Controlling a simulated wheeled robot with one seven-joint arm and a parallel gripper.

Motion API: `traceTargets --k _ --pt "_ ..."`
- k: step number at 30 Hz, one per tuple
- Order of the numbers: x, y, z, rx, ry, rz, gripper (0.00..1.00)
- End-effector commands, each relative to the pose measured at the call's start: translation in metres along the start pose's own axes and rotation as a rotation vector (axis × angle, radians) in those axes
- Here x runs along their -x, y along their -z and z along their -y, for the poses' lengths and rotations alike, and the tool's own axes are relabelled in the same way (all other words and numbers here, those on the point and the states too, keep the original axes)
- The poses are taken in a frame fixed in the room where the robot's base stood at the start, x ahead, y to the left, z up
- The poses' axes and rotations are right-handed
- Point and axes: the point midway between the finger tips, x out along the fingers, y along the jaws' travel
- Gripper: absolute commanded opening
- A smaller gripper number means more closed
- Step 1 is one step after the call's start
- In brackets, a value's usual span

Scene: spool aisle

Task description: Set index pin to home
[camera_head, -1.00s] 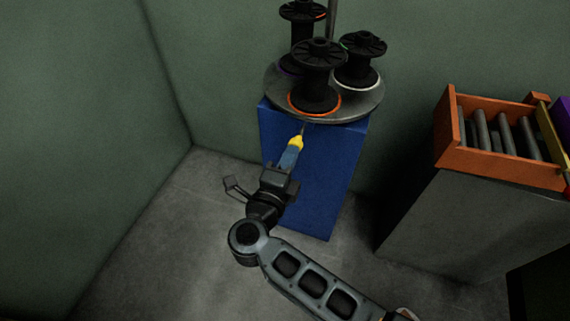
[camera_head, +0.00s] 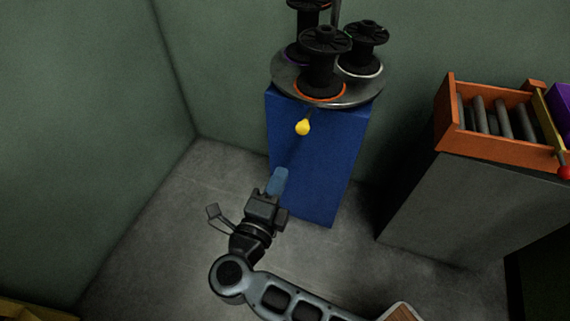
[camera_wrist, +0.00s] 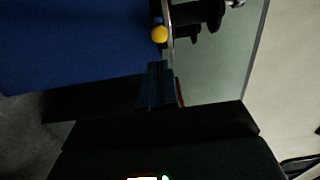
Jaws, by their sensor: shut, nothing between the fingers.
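The index pin shows as a yellow knob (camera_head: 303,127) at the front of the blue pedestal (camera_head: 325,160), just below the rim of the round grey turntable (camera_head: 352,101). In the wrist view the yellow knob (camera_wrist: 160,34) sits beside the turntable edge. Its shaft is mostly hidden behind the knob. My gripper (camera_head: 280,172) is below the knob, clearly apart from it, with its blue fingers together and empty. The fingers (camera_wrist: 157,68) also show in the wrist view, pointing toward the knob.
Several black spools (camera_head: 323,65) stand on the turntable. An orange crate (camera_head: 500,151) with grey rollers rests on a grey stand (camera_head: 450,210) to the right. A red ball (camera_head: 565,173) is by the crate. Green walls close in behind and left. Floor left of the pedestal is clear.

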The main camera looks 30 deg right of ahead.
Motion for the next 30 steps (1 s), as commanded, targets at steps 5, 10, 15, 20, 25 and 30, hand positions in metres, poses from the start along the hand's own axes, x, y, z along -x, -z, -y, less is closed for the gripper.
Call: traceTargets --k 5,10,15,20,25,30 --pt "0.016 -0.001 0.000 0.000 0.000 0.002 0.00" --pt "0.019 0.000 0.000 0.000 0.000 0.001 0.00" --pt "0.019 0.000 0.000 0.000 0.000 0.001 0.00" --pt "0.019 0.000 0.000 0.000 0.000 0.001 0.00" --pt "0.018 0.002 0.001 0.002 0.004 0.003 0.00" --pt "0.017 0.028 0.011 0.041 0.075 0.051 0.00"
